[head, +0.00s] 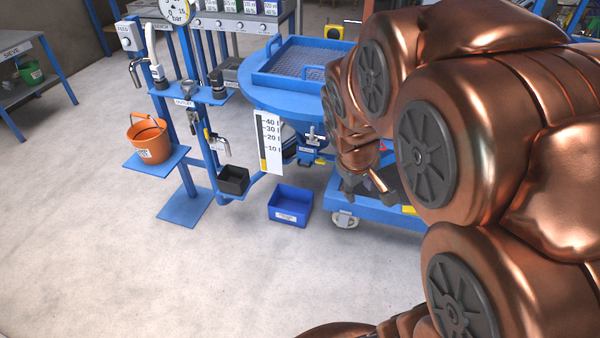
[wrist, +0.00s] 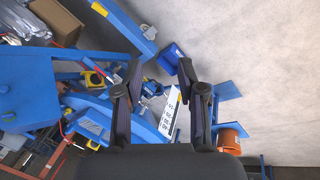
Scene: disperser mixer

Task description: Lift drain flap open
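The blue mixer vessel (head: 265,95) stands at the centre of the head view. Below its rim, behind the level scale, is a small blue outlet assembly (head: 306,157) with a metal fitting above it; I cannot clearly tell which part is the drain flap. My gripper (head: 366,190) hangs to the right of this assembly, apart from it, fingers downward. In the wrist view my gripper (wrist: 161,92) has its two dark fingers spread with nothing held between them. Blue and metal parts of the outlet area (wrist: 150,88) show beyond the gap.
The white level scale (head: 270,143) stands left of the outlet. A blue bin (head: 290,205) sits on the floor below. A black box (head: 233,181) and an orange bucket (head: 150,140) are on the stand at left. A blue wheeled frame (head: 385,212) is under my gripper. The front floor is clear.

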